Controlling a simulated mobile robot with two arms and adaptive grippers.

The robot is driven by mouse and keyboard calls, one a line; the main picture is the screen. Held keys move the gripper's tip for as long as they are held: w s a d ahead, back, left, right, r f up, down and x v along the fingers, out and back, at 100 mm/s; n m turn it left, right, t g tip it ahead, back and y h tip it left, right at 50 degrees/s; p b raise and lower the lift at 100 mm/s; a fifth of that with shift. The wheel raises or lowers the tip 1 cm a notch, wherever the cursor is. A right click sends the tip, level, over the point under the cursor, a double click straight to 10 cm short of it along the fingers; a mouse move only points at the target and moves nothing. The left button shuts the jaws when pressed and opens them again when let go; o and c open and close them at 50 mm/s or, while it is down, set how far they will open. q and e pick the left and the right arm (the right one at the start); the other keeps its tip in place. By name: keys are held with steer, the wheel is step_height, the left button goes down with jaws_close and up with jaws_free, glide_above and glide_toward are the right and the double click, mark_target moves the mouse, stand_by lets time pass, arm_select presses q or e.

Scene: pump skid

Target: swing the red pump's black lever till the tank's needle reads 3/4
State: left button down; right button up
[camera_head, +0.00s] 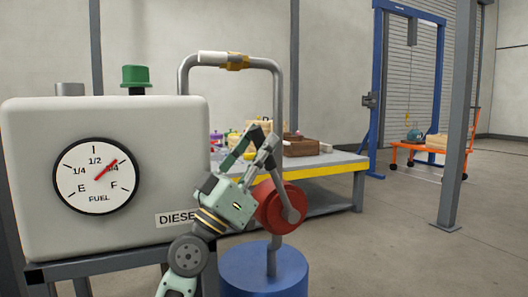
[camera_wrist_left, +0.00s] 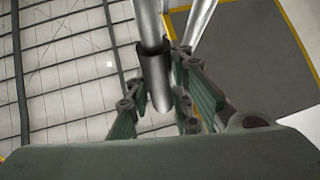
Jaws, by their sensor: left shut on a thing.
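The red pump (camera_head: 270,212) sits on top of a blue drum (camera_head: 262,275). Its lever (camera_head: 285,190) has a grey arm rising from the pump's face. My left gripper (camera_head: 255,150) is shut on the lever above the pump. In the left wrist view the lever's dark grip (camera_wrist_left: 155,78) lies between the fingers. In the head view the fingers mostly hide the grip. The grey tank (camera_head: 150,125) is at left. Its fuel gauge (camera_head: 95,200) has a red needle (camera_head: 108,167) pointing up and right, over the 3/4 label. My right gripper is not in view.
A green cap (camera_head: 134,75) tops the tank. A yellow-edged workbench (camera_head: 330,165) with boxes stands behind. Floor at right is clear up to a post (camera_head: 458,120).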

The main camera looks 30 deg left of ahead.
arm_select(q)
steer(key=c, duration=1.6)
jaws_free()
steer(key=shift+o, duration=0.2)
steer(key=v, duration=1.2)
